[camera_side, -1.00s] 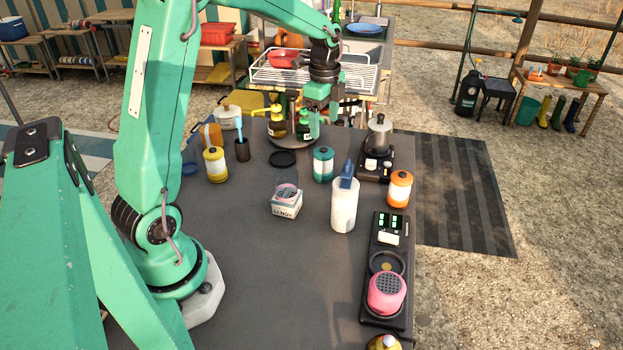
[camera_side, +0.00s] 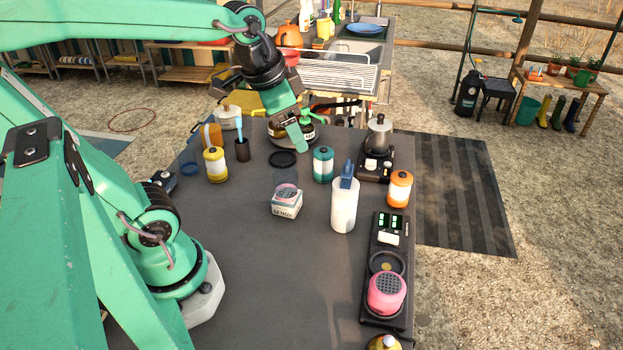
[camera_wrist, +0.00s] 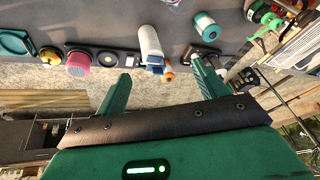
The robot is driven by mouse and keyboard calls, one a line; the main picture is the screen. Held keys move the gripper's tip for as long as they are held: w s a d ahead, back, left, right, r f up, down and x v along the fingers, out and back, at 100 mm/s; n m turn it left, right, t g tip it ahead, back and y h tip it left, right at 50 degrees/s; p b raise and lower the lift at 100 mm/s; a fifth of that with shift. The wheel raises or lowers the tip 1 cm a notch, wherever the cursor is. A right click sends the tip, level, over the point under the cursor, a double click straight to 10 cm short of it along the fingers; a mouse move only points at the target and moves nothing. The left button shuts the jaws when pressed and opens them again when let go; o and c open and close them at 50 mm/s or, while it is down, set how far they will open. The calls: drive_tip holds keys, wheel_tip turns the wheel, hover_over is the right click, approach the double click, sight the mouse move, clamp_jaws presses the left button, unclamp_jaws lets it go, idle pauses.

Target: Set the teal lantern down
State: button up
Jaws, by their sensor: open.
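The teal lantern (camera_side: 323,165), with a white band, stands upright on the dark tabletop (camera_side: 260,240) near the middle in the side view. The wrist view shows a teal-and-white cylinder (camera_wrist: 205,27) that looks like it, at the top right. My gripper (camera_side: 298,138) is raised and tilted, behind and to the left of the lantern in the side view, with a gap between them. In the wrist view my gripper (camera_wrist: 161,68) has its two fingers spread, with nothing held between them.
A white spray bottle (camera_side: 344,207), an orange lantern (camera_side: 399,189) and a stove with a moka pot (camera_side: 378,140) stand to the right. A yellow lantern (camera_side: 215,165) and a dark cup (camera_side: 242,149) stand to the left. A small box (camera_side: 287,206) sits in front.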

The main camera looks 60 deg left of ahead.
drive_tip(key=shift+s+d+f+n+t, duration=0.2)
drive_tip(key=shift+s+d+n, duration=0.15)
drive_tip(key=shift+s+n, duration=0.35)
drive_tip(key=shift+s+d+f+n+t, duration=0.2)
drive_tip(key=shift+s+d+n, duration=0.2)
drive_tip(key=shift+s, duration=0.65)
drive_tip(key=shift+s+d+f+n+t, duration=0.1)
drive_tip(key=shift+s+d+n+t, duration=0.1)
drive_tip(key=shift+s+d+n, duration=0.45)
drive_tip(key=shift+s+a, duration=0.2)
drive_tip(key=shift+a, duration=0.1)
